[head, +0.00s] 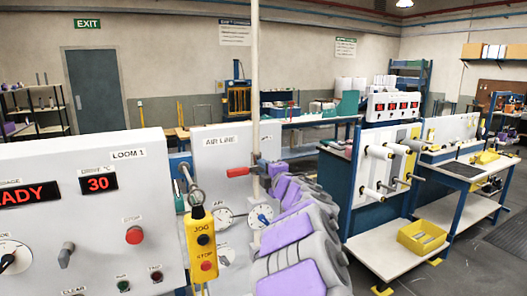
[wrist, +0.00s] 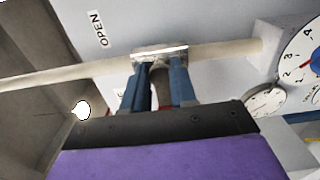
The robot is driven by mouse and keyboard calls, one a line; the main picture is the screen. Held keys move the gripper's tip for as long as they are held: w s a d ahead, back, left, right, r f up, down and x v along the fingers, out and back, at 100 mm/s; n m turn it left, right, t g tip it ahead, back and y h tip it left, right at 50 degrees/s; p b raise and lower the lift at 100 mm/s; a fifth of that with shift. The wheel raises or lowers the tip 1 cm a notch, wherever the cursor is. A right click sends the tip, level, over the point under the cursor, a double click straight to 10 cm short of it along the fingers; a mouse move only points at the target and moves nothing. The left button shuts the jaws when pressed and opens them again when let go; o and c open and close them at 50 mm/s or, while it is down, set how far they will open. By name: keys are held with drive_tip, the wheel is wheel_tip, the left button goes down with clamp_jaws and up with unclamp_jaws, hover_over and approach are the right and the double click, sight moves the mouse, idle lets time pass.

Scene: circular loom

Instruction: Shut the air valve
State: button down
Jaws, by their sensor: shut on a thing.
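The air line panel (head: 225,150) stands in the middle of the head view, with a pale vertical pipe (head: 254,90) in front of it. The red valve handle (head: 238,171) sticks out sideways to the left of the pipe. My gripper (head: 261,167) is at the pipe, at the handle's right end. In the wrist view, the blue fingers of my gripper (wrist: 160,82) are close together at the pipe (wrist: 215,50), beside a metal fitting (wrist: 158,52). A bit of red shows between them; they are shut on the handle, mostly hidden. An OPEN label (wrist: 96,29) is on the panel.
Gauges (head: 260,216) sit low on the air line panel; one gauge (wrist: 303,55) is right in the wrist view. A yellow jog pendant (head: 202,240) hangs close on the left, beside the LOOM 1 panel (head: 90,150). A workbench (head: 385,250) stands to the right.

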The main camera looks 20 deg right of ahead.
drive_tip(key=c, duration=0.9)
unclamp_jaws()
drive_tip(key=shift+f, duration=0.2)
drive_tip(key=shift+s, duration=0.15)
drive_tip(key=s, duration=0.6)
drive_tip(key=shift+s+r, duration=0.15)
drive_tip(key=shift+s, duration=0.2)
